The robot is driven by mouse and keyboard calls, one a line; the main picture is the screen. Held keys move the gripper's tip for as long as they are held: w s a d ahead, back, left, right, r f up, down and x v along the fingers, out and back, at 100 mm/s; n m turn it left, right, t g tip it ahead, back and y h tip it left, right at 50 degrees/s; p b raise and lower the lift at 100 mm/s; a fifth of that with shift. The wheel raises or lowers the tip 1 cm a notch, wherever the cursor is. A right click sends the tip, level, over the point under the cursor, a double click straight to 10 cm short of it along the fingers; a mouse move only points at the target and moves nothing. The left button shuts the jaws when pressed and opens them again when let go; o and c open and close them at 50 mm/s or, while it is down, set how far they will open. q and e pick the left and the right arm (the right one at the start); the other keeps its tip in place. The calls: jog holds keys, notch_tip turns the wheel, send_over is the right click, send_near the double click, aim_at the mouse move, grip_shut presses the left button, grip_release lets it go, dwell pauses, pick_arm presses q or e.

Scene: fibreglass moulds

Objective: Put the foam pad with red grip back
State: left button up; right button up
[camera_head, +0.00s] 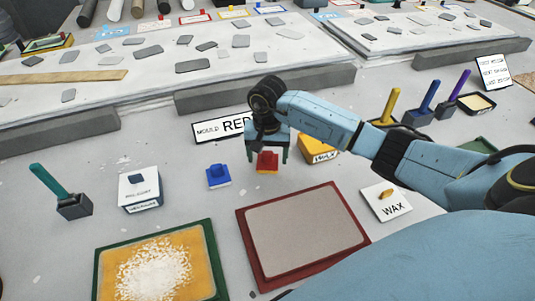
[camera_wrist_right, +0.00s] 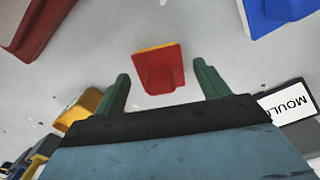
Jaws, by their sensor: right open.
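The foam pad with red grip (camera_head: 267,163) stands on the grey table, just behind the red-framed tray (camera_head: 247,240). My right gripper (camera_head: 268,153) is open above it, fingers pointing down. In the right wrist view the red grip (camera_wrist_right: 158,72) shows in the gap between the two green fingers of my right gripper (camera_wrist_right: 161,80), with clear space on both sides. A thin yellow edge shows along its far side. I cannot tell how far the fingertips are above it. My left gripper is not in view.
A blue-gripped pad (camera_head: 218,176) is close on the left. A "MOULD RED" sign (camera_head: 209,131) stands behind, and a yellow wax box (camera_head: 320,151) is right of the gripper.

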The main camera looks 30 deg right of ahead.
aim_at(268, 153)
notch_tip(268, 153, up, 12)
dwell(0.4)
